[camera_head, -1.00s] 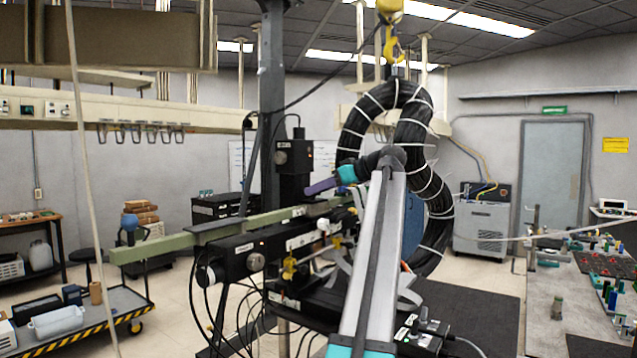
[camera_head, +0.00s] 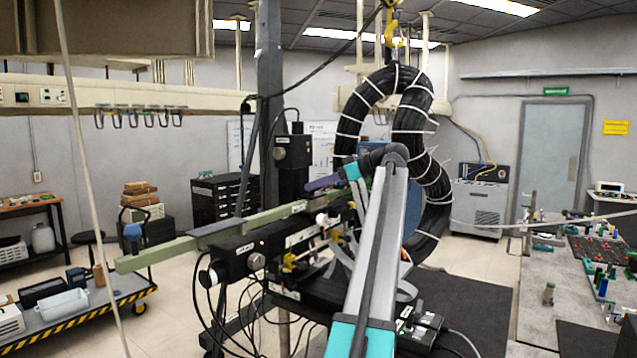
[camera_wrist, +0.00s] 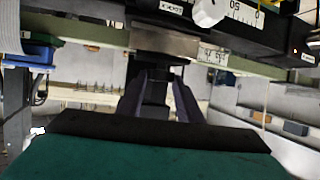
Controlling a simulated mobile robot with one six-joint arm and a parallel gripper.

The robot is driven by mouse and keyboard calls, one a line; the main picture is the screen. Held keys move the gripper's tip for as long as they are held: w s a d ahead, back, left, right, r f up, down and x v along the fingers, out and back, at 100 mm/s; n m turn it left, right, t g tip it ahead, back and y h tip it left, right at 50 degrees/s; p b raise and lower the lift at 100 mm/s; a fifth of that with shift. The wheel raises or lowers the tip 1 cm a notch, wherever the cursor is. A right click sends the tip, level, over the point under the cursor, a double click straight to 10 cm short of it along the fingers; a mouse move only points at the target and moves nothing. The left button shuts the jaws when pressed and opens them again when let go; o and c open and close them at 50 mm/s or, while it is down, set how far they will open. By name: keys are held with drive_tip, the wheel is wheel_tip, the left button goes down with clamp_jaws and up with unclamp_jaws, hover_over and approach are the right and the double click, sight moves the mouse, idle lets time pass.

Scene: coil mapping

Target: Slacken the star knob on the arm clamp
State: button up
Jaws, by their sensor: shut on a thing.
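The long pale green arm (camera_head: 165,254) runs level across the head view, and its clamp sits by the black slide unit (camera_head: 240,255). In the wrist view the green arm (camera_wrist: 70,28) crosses the top, with a bare metal clamp block (camera_wrist: 165,42) on it. My gripper (camera_head: 318,184) has purple fingers and is at the clamp. In the wrist view my gripper (camera_wrist: 160,95) is shut on a dark piece just below the clamp block, which I take to be the star knob (camera_wrist: 155,92). Its star shape is hidden by the fingers and shade.
A white knob (camera_wrist: 208,12) and a scale are close by on the black slide. A large black coil (camera_head: 425,160) hangs from a yellow hook behind my arm. Cables hang below the slide. A striped cart (camera_head: 90,310) stands left, a workbench (camera_head: 545,280) right.

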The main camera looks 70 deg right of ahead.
drive_tip(key=shift+f, duration=0.1)
drive_tip(key=o, duration=0.8)
drive_tip(key=shift+c, duration=0.2)
drive_tip(key=shift+p+v, duration=0.3)
drive_tip(key=shift+v, duration=0.5)
drive_tip(key=p+v, duration=0.4)
drive_tip(key=v, duration=0.8)
